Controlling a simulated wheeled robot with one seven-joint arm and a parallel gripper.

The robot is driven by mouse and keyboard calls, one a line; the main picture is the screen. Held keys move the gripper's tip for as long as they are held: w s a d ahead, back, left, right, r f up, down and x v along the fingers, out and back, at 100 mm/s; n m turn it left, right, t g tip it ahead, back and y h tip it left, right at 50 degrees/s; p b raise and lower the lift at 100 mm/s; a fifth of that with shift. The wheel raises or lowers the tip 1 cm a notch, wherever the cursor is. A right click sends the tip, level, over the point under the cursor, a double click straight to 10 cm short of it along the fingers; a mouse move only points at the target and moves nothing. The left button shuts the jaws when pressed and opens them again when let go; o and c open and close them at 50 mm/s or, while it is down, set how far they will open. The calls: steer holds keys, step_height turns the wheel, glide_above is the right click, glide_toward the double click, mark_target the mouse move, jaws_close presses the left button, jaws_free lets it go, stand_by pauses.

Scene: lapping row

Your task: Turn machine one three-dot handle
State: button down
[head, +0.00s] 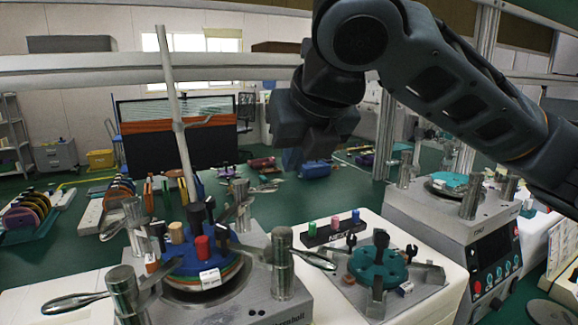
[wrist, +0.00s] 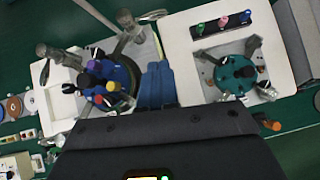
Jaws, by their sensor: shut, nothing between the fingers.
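A lapping machine with a round blue plate (head: 208,262) stands at the front left. It also shows at the left of the wrist view (wrist: 112,82). Coloured knobs sit on the plate, among them a red one (head: 202,247) and a tan one (head: 176,231). Silver lever handles stick out at its left (head: 75,302) and right (head: 312,259). I cannot make out any dot marks, so I cannot tell which handle has three dots. My gripper (head: 292,158) is above and behind this machine, apart from it. Its fingers (wrist: 157,84) are shut and empty.
A second machine with a teal plate (head: 377,264) stands to the right, with a dark block of coloured pegs (head: 335,230) behind it. A grey machine with a control panel (head: 492,262) is farther right. A tall pale post (head: 175,115) rises behind the blue plate.

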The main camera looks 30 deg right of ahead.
mark_target(271, 185)
steer(key=x, duration=0.4)
steer(key=p+x, duration=0.1)
steer(key=x, duration=0.2)
steer(key=w+x, duration=0.1)
steer(key=x, duration=0.3)
steer(key=shift+w+r+p, duration=0.15)
steer(key=shift+w+p, duration=0.05)
steer(key=shift+p, duration=0.15)
steer(key=shift+w+d+f, duration=0.15)
steer(key=shift+w+f, duration=0.05)
steer(key=shift+w, duration=0.55)
steer(key=shift+w+d, duration=0.2)
steer(key=shift+w, duration=0.45)
steer(key=shift+w+d, duration=0.1)
